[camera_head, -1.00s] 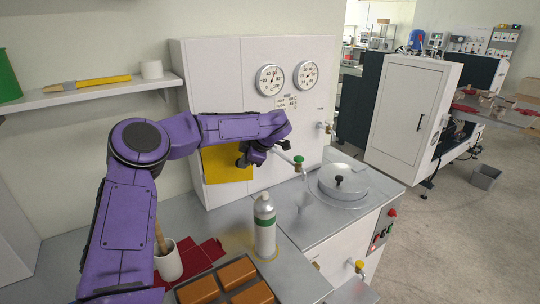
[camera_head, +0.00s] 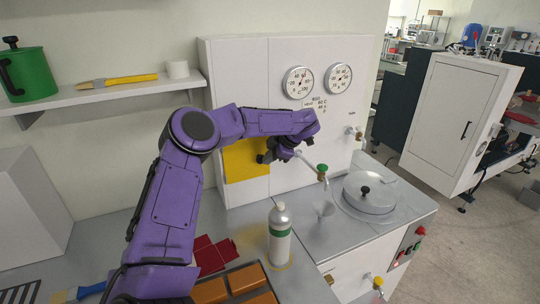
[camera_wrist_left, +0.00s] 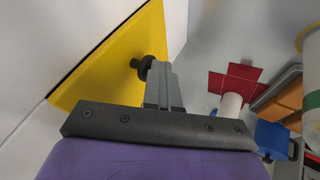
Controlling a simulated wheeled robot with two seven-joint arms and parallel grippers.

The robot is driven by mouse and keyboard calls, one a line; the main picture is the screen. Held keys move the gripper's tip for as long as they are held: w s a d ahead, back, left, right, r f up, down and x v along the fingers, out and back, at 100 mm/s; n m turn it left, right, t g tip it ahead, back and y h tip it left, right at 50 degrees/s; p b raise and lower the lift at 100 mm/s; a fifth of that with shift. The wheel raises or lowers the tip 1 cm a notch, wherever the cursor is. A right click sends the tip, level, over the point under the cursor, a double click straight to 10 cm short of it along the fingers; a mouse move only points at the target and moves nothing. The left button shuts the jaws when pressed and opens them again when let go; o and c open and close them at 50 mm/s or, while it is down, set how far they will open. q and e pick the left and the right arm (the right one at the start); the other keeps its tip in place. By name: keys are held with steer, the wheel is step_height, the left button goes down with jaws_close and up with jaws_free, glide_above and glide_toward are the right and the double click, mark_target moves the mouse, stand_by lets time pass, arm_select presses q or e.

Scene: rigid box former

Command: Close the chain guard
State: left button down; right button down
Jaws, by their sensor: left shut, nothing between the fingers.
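The chain guard appears to be the flat yellow panel (camera_head: 243,162) on the lower left of the white machine's front; it also shows in the left wrist view (camera_wrist_left: 110,72). A black knob (camera_wrist_left: 147,68) sticks out from it. My left gripper (camera_head: 268,154) is in front of the panel's right part. In the wrist view its fingers (camera_wrist_left: 158,72) are shut and empty, with their tips right beside the knob; I cannot tell whether they touch. The panel looks about flush in the head view, but I cannot tell whether a gap remains behind it. My right gripper is not in view.
A grey-green bottle (camera_head: 279,235) stands on the counter in front of the machine. A green-handled valve (camera_head: 322,170) and a round lid (camera_head: 368,193) are to the right.

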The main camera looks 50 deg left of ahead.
arm_select(q)
steer(key=s+d+f+b+v, duration=0.1)
steer(key=d+b+v, duration=0.1)
steer(key=v, duration=1)
steer(key=shift+f, duration=0.25)
steer(key=shift+d, duration=0.15)
